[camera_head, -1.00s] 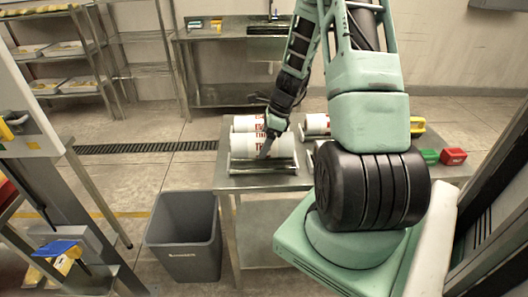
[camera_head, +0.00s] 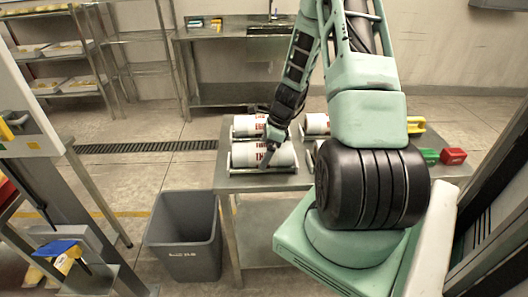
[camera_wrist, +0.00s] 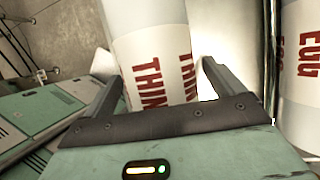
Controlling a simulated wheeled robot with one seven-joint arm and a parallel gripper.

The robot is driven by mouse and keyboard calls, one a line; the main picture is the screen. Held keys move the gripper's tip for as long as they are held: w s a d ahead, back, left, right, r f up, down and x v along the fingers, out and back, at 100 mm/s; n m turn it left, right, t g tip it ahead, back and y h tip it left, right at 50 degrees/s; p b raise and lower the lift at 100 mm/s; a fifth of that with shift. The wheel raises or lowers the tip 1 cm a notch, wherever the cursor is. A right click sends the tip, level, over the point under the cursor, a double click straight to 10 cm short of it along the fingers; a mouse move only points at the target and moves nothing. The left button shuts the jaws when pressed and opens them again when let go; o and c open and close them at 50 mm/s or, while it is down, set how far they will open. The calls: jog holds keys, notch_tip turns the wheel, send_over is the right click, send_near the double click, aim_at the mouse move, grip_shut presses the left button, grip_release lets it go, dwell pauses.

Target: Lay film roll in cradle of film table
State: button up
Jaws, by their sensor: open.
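A white film roll (camera_head: 246,157) with red lettering lies on its side in the front cradle (camera_head: 231,160) of the steel film table (camera_head: 226,183), at its left. My gripper (camera_head: 268,146) is over this roll, with its fingers low around it. In the wrist view the roll (camera_wrist: 150,40), lettered "THIN", lies between the spread fingers of my gripper (camera_wrist: 163,92). The fingers are open; whether either touches the roll cannot be told. My gripper partly hides the roll's right part in the head view.
Another roll (camera_head: 246,124) lies just behind, and one more (camera_head: 317,123) is to the right, partly hidden by my arm. A grey waste bin (camera_head: 183,235) stands on the floor at front left.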

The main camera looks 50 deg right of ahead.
jog(key=v, duration=1.2)
jog(key=shift+r, duration=0.15)
jog(key=w+a+r+n+g, duration=0.1)
jog(key=a+r+n, duration=0.2)
jog(key=a+n, duration=0.75)
jog(key=w+a+r+n+g, duration=0.2)
jog(key=a+n, duration=0.3)
jog(key=a, duration=1)
jog(key=s+a+r+n+h, duration=0.3)
jog(key=s+a+n, duration=1.4)
jog(key=a+n, duration=0.2)
jog(key=shift+s+n, duration=0.3)
jog(key=shift+n, duration=0.45)
jog(key=shift+a, duration=0.15)
jog(key=shift+c, duration=0.3)
